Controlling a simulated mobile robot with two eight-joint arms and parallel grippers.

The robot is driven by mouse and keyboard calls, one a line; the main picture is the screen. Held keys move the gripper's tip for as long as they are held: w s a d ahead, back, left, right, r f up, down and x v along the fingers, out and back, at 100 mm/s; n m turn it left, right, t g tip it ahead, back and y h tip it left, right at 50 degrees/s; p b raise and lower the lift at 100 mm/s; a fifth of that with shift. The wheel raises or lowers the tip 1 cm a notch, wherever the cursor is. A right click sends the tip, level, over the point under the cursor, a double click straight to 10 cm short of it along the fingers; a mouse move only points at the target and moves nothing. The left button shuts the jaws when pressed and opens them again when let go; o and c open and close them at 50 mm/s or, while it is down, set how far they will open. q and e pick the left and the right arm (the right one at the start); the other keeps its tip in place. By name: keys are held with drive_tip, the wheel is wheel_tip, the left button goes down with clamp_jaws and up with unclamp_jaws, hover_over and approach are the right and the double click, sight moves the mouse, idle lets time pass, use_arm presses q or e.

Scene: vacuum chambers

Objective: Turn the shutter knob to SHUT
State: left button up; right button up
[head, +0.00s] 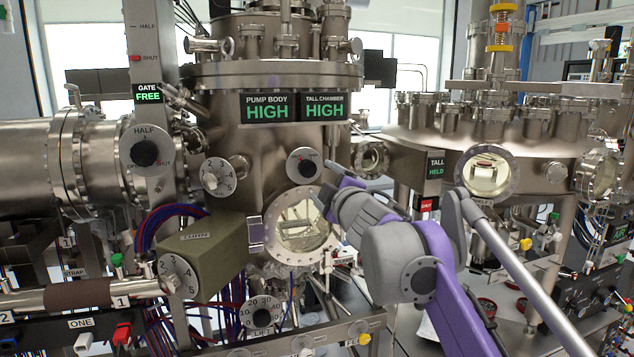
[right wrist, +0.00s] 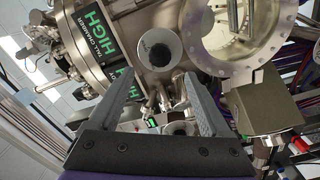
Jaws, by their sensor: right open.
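A black knob (head: 307,168) on a round pale plate sits on the front of the steel chamber, above the large round window and below the HIGH signs. It looks like the shutter knob, but its lettering is too small to read. It also shows in the right wrist view (right wrist: 160,54), ahead of the fingertips. My right gripper (right wrist: 152,84) is open and empty, with its fingers spread and apart from the knob. In the head view the right wrist hides most of the gripper, just right of the knob. My left gripper is not in view.
Another black knob (head: 145,153), marked HALF and SHUT, is on a post at left under a GATE FREE sign (head: 147,92). A numbered dial (head: 217,177) is left of the shutter knob. The round window (head: 300,225) and an olive box (head: 205,250) are below.

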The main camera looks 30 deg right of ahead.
drive_tip(key=shift+v, duration=1.2)
